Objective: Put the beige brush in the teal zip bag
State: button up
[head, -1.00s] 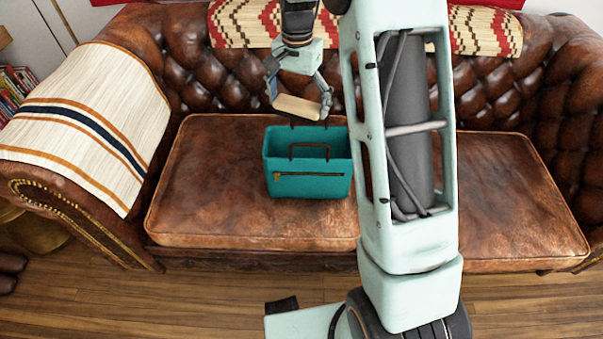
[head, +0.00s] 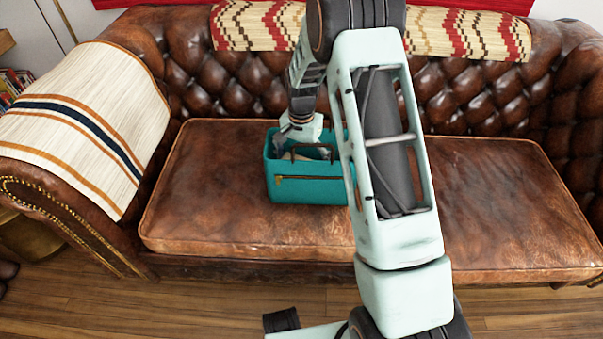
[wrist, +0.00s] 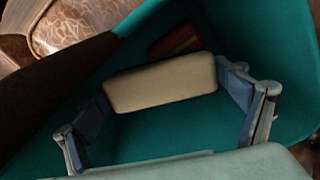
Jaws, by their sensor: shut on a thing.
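The teal zip bag (head: 310,190) stands open-topped on the sofa seat, with a dark handle and a zip on its front. My gripper (wrist: 165,110) is lowered into the bag's opening, its fingers mostly hidden by the bag in the head view. It is shut on the beige brush (wrist: 160,82), with a finger at each end of it. In the wrist view the brush lies between the teal inner walls. In the head view only a small part of the brush shows behind the handle.
A dark red thing (wrist: 175,43) shows inside the bag beyond the brush. The brown leather sofa seat (head: 205,215) is clear around the bag. A striped throw (head: 85,120) covers the left armrest, and the tufted backrest rises behind.

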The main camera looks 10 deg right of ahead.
jog(key=shift+f+b, duration=0.45)
jog(key=shift+f, duration=1.45)
jog(key=shift+f, duration=0.15)
jog(key=o, duration=0.9)
notch_tip(320, 180, up, 12)
jog(key=p, duration=0.3)
jog(key=shift+r, duration=0.2)
